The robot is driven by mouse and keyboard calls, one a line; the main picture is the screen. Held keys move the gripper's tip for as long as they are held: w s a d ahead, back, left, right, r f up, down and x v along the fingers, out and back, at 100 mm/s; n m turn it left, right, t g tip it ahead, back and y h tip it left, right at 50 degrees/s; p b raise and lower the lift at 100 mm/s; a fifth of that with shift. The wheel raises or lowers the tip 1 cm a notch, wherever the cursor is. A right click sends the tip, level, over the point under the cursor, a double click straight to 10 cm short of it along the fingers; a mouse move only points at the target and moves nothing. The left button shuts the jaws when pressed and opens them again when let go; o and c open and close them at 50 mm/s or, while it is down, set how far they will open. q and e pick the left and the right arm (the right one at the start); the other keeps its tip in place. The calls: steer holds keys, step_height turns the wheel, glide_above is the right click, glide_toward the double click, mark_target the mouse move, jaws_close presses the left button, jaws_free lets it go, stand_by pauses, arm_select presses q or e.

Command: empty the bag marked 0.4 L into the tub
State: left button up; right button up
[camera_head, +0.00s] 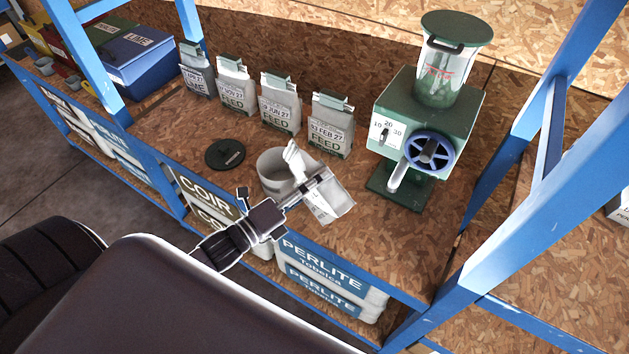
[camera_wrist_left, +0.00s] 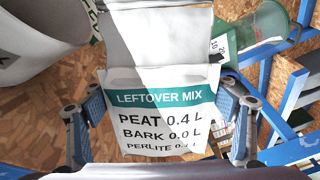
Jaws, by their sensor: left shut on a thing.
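A white bag (camera_wrist_left: 160,120) with a green band hangs in my left gripper (camera_head: 314,185). Its label reads LEFTOVER MIX, PEAT 0.4 L, BARK 0.0 L and a perlite line with an unclear figure. In the head view the bag (camera_head: 331,201) is tilted, beside the right rim of the tub. The pale grey tub (camera_head: 269,166) stands on the bench; it also shows at the upper left of the wrist view (camera_wrist_left: 32,38). A pale upright shape (camera_head: 294,160) shows at the tub's right side; I cannot tell what it is. The tub's contents are mostly hidden. My right gripper is not in view.
A dark round lid (camera_head: 225,154) lies left of the tub. Several feed bags (camera_head: 281,103) stand in a row behind. A green mixer (camera_head: 425,125) with a blue handwheel stands to the right. Blue rack posts (camera_head: 575,160) rise at the right. A blue bin (camera_head: 140,60) stands back left.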

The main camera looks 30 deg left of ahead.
mark_target(298, 153)
arm_select(q)
steer(key=r+n, duration=0.1)
steer(key=r+n+p, duration=0.1)
steer(key=shift+w+a+n, duration=0.1)
steer(key=shift+a+n, duration=0.1)
steer(key=shift+n, duration=0.2)
steer(key=r+n+p, duration=0.2)
steer(key=shift+w+a+p, duration=0.15)
steer(key=shift+a+p, duration=0.2)
steer(key=shift+a, duration=0.05)
steer(key=shift+w+a+r+n+p, duration=0.15)
steer(key=shift+a+r+n+p, duration=0.15)
steer(key=shift+r+n+p, duration=0.3)
steer(key=shift+w+a+r+n+p, duration=0.1)
steer(key=shift+a+r+n+p, duration=0.2)
steer(key=shift+r+n+p, duration=0.3)
steer(key=shift+w+a+r+n+p, duration=0.3)
steer(key=shift+a+r+n+p, duration=0.5)
steer(key=shift+n, duration=0.5)
steer(key=shift+w+a+r+n+p, duration=0.25)
steer(key=shift+a+r+n+p, duration=0.1)
steer(key=shift+a+n, duration=0.3)
steer(key=shift+w+a+r+n+p, duration=0.2)
steer(key=shift+a+r+n+p, duration=0.15)
steer(key=shift+a+n, duration=0.3)
steer(key=shift+w+a+r+n, duration=0.1)
steer(key=shift+w+a+n, duration=0.1)
steer(key=shift+a+n, duration=0.35)
steer(key=shift+d, duration=0.15)
